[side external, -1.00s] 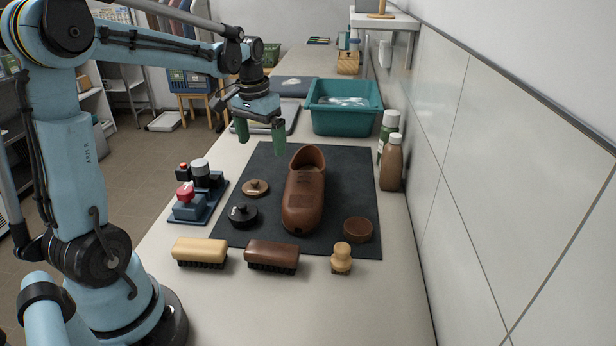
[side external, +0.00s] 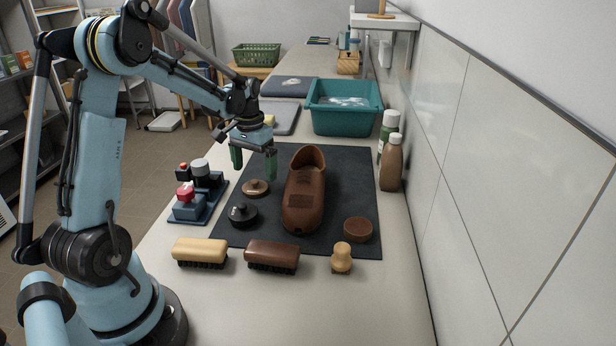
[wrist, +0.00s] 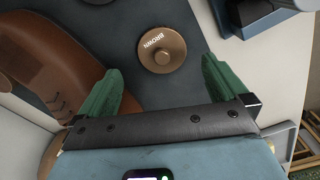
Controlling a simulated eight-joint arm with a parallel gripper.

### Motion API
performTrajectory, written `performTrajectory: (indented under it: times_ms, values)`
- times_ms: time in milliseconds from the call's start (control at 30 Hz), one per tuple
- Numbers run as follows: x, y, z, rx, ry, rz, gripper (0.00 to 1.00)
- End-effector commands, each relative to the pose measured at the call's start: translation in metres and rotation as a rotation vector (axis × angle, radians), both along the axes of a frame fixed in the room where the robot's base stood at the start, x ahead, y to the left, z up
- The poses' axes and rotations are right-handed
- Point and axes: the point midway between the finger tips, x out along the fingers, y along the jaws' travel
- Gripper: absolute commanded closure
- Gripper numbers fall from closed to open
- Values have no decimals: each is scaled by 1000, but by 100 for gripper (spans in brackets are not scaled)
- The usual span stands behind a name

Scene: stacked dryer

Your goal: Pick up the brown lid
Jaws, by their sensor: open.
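The brown lid (side external: 256,188) is a small bronze disc with a knob, lying on the dark mat (side external: 343,165) left of the brown shoe (side external: 303,200). In the wrist view the lid (wrist: 162,49) shows the word BROWN and sits ahead of the fingers, between their lines. My gripper (side external: 254,164) is open and empty above the mat, just behind and above the lid. Its two green fingers also show in the wrist view (wrist: 160,85), spread apart and not touching the lid. The black lid (side external: 243,214) lies nearer the camera on the mat.
Brushes (side external: 272,256) line the front edge. A round brown tin (side external: 357,229) lies right of the shoe. Bottles (side external: 391,162) and a teal tub (side external: 345,107) stand behind at the right.

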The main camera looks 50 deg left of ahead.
Motion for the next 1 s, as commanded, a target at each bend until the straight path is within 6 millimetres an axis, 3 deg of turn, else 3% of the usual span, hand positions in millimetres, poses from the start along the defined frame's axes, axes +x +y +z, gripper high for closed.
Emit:
performTrajectory:
  times_ms: [300, 633, 1000]
  values:
    - [-3, 3, -41, 0, -1, 0, 0]
    - [-3, 2, -46, 0, -1, 0, 2]
    - [-3, 2, -46, 0, -1, 0, 58]
